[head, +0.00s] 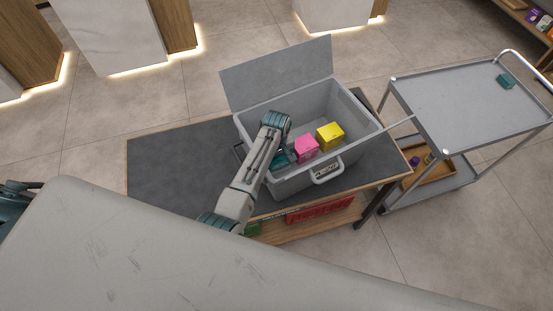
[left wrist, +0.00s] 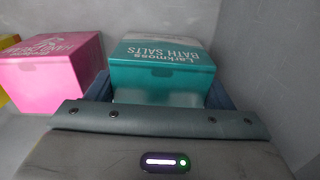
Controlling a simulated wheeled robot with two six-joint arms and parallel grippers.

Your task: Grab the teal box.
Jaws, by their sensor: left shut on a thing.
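The teal box (left wrist: 162,72), lettered "Larkmoss Bath Salts", is inside the grey lidded bin (head: 349,102). My left gripper (left wrist: 158,95) is shut on it, with a finger at each side. In the head view the teal box (head: 281,159) shows only partly beside my left gripper, near the bin's left end. Whether it touches the bin floor cannot be told. My right gripper is not in view.
A pink box (head: 307,147) and a yellow box (head: 330,135) stand in the bin, right of the teal box. The bin's lid (head: 280,73) is open. The bin stands on a dark-topped table (head: 165,165). A metal trolley (head: 450,95) with a small teal item (head: 506,81) stands right.

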